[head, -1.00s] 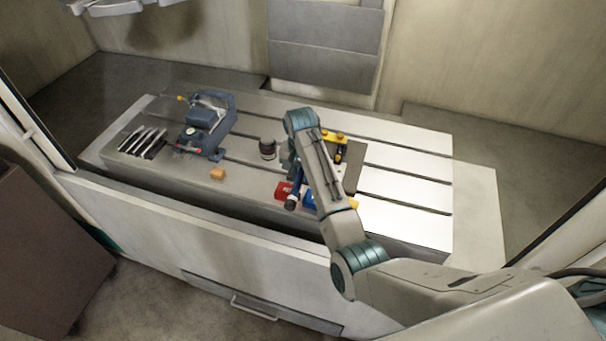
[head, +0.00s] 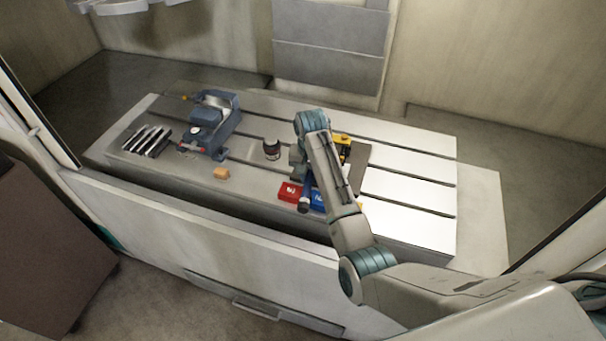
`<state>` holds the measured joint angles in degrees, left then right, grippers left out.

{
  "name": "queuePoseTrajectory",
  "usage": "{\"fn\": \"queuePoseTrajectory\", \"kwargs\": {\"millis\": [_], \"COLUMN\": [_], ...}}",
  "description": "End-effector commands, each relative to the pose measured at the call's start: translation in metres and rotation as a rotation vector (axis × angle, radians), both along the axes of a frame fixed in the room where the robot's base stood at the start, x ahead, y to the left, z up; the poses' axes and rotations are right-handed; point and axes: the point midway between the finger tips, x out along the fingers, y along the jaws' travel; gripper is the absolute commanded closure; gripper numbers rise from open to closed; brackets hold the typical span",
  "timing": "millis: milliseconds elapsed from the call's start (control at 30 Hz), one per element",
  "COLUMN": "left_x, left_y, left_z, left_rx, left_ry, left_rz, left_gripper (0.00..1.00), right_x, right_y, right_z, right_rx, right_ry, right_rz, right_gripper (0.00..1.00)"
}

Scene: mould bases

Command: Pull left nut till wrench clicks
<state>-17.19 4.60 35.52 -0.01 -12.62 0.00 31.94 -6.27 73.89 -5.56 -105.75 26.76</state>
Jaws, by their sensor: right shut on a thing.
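My right gripper (head: 298,161) is at the mould area on the slotted table, partly hidden by my right arm. It is shut on what looks like the wrench, whose blue shaft and dark round end (head: 304,207) point toward the table's front edge, between a red block and a blue block. A dark flat plate (head: 357,168), probably the mould base, shows behind and right of my forearm, with a yellow part (head: 344,141) at its far side. The left nut and the wrench's head cannot be made out. My left gripper is not in view.
The red block (head: 288,192) and blue block (head: 317,200) sit near the table's front edge. The slotted table (head: 412,190) is clear at right.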

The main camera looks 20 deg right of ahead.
Motion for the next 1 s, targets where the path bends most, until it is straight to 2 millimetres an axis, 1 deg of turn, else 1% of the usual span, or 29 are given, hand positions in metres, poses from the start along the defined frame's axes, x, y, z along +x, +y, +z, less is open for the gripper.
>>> {"fn": "queuePoseTrajectory", "kwargs": {"millis": [33,133,533,1000], "left_x": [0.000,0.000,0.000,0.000], "left_y": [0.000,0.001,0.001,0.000], "left_z": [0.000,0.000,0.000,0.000], "left_rx": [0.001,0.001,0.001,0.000], "left_ry": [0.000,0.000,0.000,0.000], "left_rz": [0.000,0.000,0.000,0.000], "left_gripper": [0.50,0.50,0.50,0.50], "right_x": [-0.003,-0.007,-0.007,-0.006], "right_y": [-0.005,-0.010,-0.010,-0.010], "right_z": [0.000,0.000,0.002,0.030], "right_rx": [0.000,0.002,0.003,0.001], "right_ry": [0.001,0.002,0.004,0.001], "right_rz": [0.035,0.083,0.091,0.089], "right_gripper": [1.00,1.00,1.00,1.00]}}
